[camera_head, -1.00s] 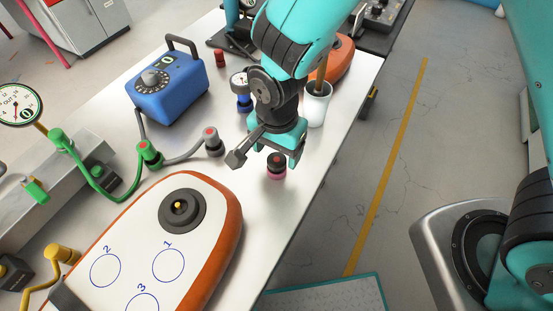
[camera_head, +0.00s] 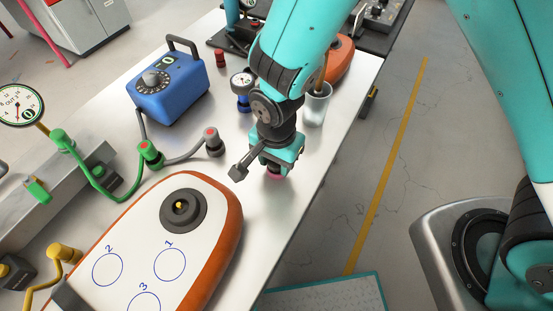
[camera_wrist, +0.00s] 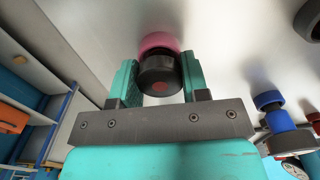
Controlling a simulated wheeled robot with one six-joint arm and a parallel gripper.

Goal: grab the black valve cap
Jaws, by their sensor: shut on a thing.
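The black valve cap (camera_wrist: 160,77) has a red mark on its top and a pink band (camera_wrist: 159,42) below it. In the wrist view it sits between the two teal fingers of my gripper (camera_wrist: 158,84), which is shut on it. In the head view my gripper (camera_head: 275,165) is over the cap at the table's right part. There it hides the black part, and only a sliver of the pink band (camera_head: 274,176) shows, at the table top.
An orange and white inflatable board (camera_head: 215,235) with a dark valve (camera_head: 183,211) lies at the front left. The table's right edge is close.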

